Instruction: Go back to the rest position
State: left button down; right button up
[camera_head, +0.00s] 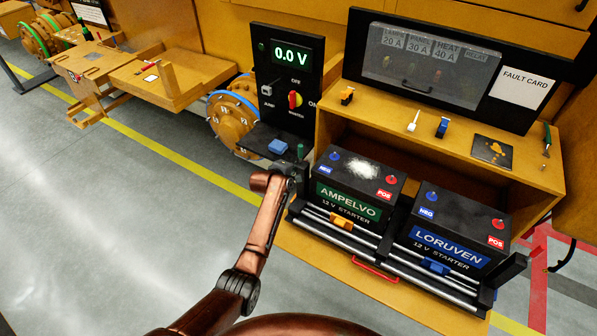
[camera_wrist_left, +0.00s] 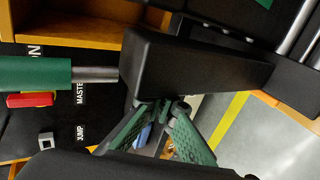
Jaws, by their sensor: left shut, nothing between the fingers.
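My left arm comes into the head view from below. Its wrist end (camera_head: 270,183) is beside the left end of the black battery rack, in front of the meter panel. In the left wrist view the green-padded fingers of my left gripper (camera_wrist_left: 165,106) meet at their tips and hold nothing. The tips are close to a black block (camera_wrist_left: 190,68); I cannot tell whether they touch it. A green handle on a steel shaft (camera_wrist_left: 38,73) shows left of the fingers, apart from them. The green handle also shows in the head view (camera_head: 300,152). My right gripper is out of view.
The AMPELVO battery (camera_head: 340,205), with white powder on top, and the LORUVEN battery (camera_head: 450,240) sit in the rack. The meter panel (camera_head: 285,65) reads 0.0 V. A wooden shelf (camera_head: 380,120) stands behind the batteries. Open grey floor (camera_head: 110,210) lies left.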

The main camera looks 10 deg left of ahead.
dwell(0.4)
